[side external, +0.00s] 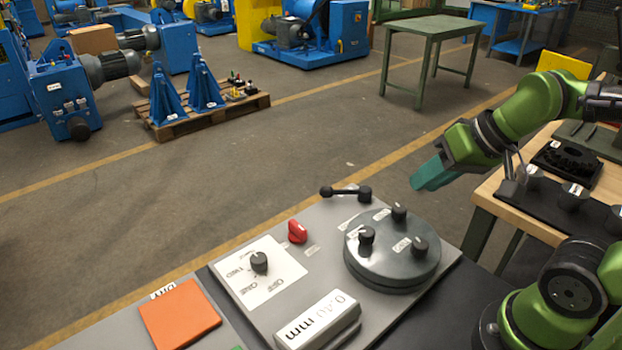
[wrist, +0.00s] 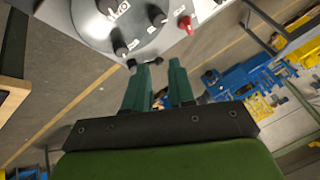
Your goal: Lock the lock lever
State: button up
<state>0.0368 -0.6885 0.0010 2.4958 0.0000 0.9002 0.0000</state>
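The lock lever (side external: 345,191) is a black bar with a ball at its left end and a thicker pivot at its right end. It lies roughly along the back edge of the grey panel (side external: 320,212). In the wrist view its dark ends show beside and between my fingertips, partly hidden. My gripper (side external: 428,178) has teal fingers and hangs to the right of the lever, apart from it and higher than the panel. In the wrist view a clear gap shows between the fingers of my gripper (wrist: 160,64), with nothing held.
A dark round disc (side external: 390,255) with several black knobs sits in front of the lever. A red knob (side external: 297,232), a black selector knob (side external: 259,262), a "0,40 mm" block (side external: 317,322) and an orange square (side external: 179,314) are nearby. A wooden bench (side external: 490,195) stands at right.

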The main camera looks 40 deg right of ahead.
jog(key=w+d, duration=0.1)
jog(key=w, duration=0.1)
jog(key=w+d+f+g, duration=0.1)
jog(key=w, duration=0.1)
jog(key=w+d+m+g, duration=0.1)
jog(key=w+d, duration=0.1)
jog(key=w, duration=0.1)
jog(key=shift+f, duration=0.3)
grip_shut()
jog(key=w+d+f+n+y, duration=0.1)
jog(key=w+d+f+n, duration=0.1)
jog(key=w, duration=0.5)
jog(key=w+d+f+n+g+y, duration=0.1)
jog(key=w+d+f+n+y, duration=0.1)
jog(key=w+d, duration=0.4)
jog(key=w+d+f+n+g+y, duration=0.1)
jog(key=w+d+f+n, duration=0.3)
jog(key=w+d+n, duration=0.1)
jog(key=w+n, duration=0.1)
jog(key=w, duration=0.1)
jog(key=shift+w+f, duration=0.15)
jog(key=shift+w, duration=0.15)
